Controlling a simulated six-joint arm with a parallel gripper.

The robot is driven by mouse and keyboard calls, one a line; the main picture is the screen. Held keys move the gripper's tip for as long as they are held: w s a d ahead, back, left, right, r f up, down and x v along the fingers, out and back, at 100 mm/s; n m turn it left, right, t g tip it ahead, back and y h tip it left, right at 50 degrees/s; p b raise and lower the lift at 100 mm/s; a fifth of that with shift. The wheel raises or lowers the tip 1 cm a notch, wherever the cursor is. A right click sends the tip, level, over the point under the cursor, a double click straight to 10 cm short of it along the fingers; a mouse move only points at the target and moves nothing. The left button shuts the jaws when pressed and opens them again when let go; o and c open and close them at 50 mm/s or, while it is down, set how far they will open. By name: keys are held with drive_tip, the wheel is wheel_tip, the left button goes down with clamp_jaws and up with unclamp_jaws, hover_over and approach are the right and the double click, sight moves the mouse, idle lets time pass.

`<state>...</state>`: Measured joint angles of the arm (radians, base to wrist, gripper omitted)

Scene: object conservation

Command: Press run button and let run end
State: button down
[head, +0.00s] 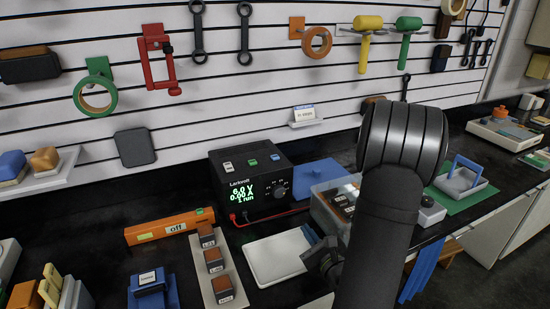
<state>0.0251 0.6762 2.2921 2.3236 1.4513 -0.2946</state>
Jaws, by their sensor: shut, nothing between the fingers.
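The black Larkvolt power unit (252,182) stands on the dark bench against the slatted wall. Its green display reads 6.0 V, 0.00 A and "1 run". On its top are a white button (227,166), a green button (253,162) and a blue button (275,157); their labels are too small to read, so I cannot tell which is run. My gripper (320,262) is shut and empty, low beside my forearm and over the right side of the white tray (273,262). My arm partly hides it. It is apart from the power unit.
A red lead (285,214) runs from the unit's front. An orange bar marked "off" (170,227) and a strip with several dark blocks (222,268) lie to the left. A clear bin (325,212) stands right of the unit. Tools hang on the wall above.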

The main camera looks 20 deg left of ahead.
drive_tip(key=w+a+r+n+g+y, duration=0.3)
drive_tip(key=w+a+n+g, duration=0.1)
drive_tip(key=a+n+g, duration=0.2)
wheel_tip(320, 180, up, 19)
drive_tip(key=n+g+h, duration=0.1)
drive_tip(key=n+h, duration=0.8)
drive_tip(key=n, duration=0.8)
hover_over(276, 158)
drive_tip(key=shift+r, duration=0.1)
drive_tip(key=shift+f, duration=4.45)
drive_tip(key=shift+f, duration=0.1)
